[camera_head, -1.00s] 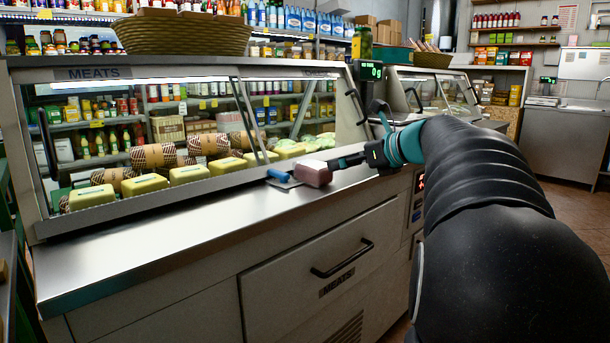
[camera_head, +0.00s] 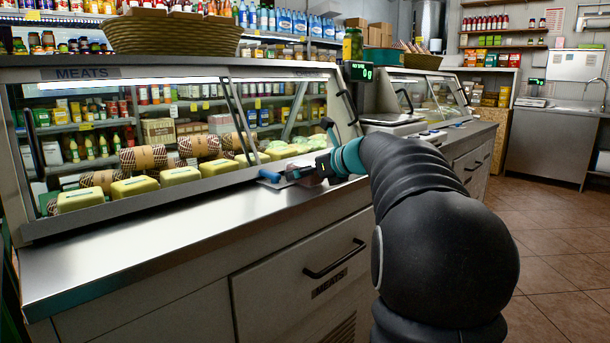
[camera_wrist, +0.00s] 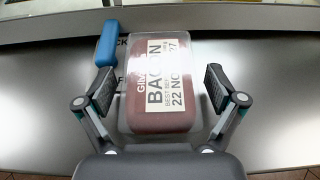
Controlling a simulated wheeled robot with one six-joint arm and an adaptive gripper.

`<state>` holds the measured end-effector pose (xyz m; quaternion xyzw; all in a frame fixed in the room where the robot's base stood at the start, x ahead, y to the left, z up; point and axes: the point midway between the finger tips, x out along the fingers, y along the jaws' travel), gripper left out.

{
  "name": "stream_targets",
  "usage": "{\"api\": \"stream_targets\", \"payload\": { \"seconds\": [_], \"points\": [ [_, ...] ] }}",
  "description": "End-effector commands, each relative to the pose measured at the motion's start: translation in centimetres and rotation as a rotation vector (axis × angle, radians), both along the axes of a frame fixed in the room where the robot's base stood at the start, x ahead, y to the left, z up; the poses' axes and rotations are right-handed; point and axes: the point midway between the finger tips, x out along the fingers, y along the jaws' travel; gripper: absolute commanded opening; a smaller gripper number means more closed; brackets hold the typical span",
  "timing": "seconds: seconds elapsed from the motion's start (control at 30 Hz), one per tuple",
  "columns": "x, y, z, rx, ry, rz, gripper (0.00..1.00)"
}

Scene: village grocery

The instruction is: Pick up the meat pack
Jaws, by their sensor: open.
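The meat pack (camera_wrist: 160,85) is a clear-wrapped reddish block with a white label reading bacon. It lies on the steel counter in the wrist view, between the two fingers of my gripper (camera_wrist: 158,88). The fingers are open, one on each side, with a visible gap at the right and a narrower one at the left. In the head view, my gripper (camera_head: 322,165) is over the counter by the display case and partly covers the pack (camera_head: 308,179).
A blue-handled tool (camera_wrist: 107,43) lies just left of the pack, close to it. The glass meat case (camera_head: 150,150) stands behind, with yellow packs inside. The steel counter (camera_head: 150,235) is clear to the left. A scale display (camera_head: 362,72) stands right of the case.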

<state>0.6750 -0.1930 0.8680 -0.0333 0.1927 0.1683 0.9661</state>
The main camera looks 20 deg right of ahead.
Motion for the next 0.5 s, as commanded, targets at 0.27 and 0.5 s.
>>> {"api": "stream_targets", "payload": {
  "seconds": [0.27,0.5],
  "points": [
    [0.09,0.03,0.0,0.0,0.0,-0.001,0.79],
    [0.08,0.02,-0.03,0.0,0.0,0.0,0.26]
  ]
}}
